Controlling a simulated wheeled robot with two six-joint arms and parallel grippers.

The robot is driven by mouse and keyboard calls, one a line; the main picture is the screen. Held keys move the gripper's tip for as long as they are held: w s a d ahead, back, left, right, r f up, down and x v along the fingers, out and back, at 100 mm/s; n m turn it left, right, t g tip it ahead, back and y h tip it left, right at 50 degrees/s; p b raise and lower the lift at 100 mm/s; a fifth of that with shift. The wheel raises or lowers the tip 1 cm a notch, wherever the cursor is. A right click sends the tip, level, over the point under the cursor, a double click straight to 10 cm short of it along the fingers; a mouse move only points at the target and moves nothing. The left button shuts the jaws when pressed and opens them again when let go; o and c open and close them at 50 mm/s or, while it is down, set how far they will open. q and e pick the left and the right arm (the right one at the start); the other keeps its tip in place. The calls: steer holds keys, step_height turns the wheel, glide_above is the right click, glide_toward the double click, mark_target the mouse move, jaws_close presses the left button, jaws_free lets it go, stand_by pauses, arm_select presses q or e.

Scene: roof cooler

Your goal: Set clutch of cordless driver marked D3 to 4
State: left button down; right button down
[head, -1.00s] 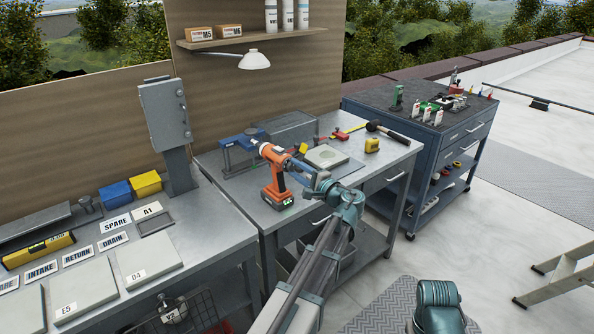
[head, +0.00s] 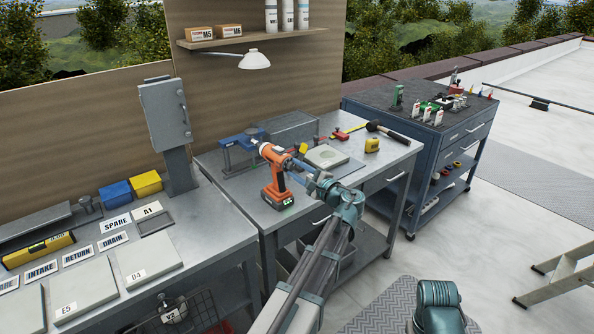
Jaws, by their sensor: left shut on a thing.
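An orange and black cordless driver (head: 278,178) stands upright on its battery near the front left corner of the right-hand workbench. Its nose points up and to the left. Its marking and clutch number are too small to read. My left gripper (head: 303,168) reaches in from the lower front to the rear upper part of the driver. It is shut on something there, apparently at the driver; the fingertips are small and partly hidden. My other arm (head: 439,303) shows only in part at the bottom right, and its gripper is not seen.
The left bench holds labelled panels (head: 150,260). A tool cart (head: 420,140) stands at right, with floor free before it.

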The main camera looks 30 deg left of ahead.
arm_select(q)
steer(key=c, duration=0.5)
jaws_free()
steer(key=v, duration=1.3)
steer(key=shift+s+d, duration=0.2)
steer(key=shift+d, duration=0.2)
steer(key=shift+f, duration=0.1)
steer(key=s+d+f+n+g+h+p, duration=0.3)
steer(key=s+d+f+n+h+p, duration=0.1)
steer(key=s+d+f+h, duration=0.55)
steer(key=s+d+f+g+h, duration=0.1)
steer(key=s+d+f+h, duration=0.1)
steer(key=s+d, duration=0.2)
steer(key=s+d+f+n+g+h+p, duration=0.1)
steer(key=s+d+f+h, duration=0.1)
steer(key=s+d, duration=0.2)
steer(key=s+d+f+n+g+h+p, duration=0.1)
steer(key=s+d+f+h, duration=0.1)
steer(key=s+d, duration=0.2)
steer(key=shift+s+d+g, duration=0.1)
steer(key=shift+d+g, duration=0.05)
steer(key=shift+g, duration=0.15)
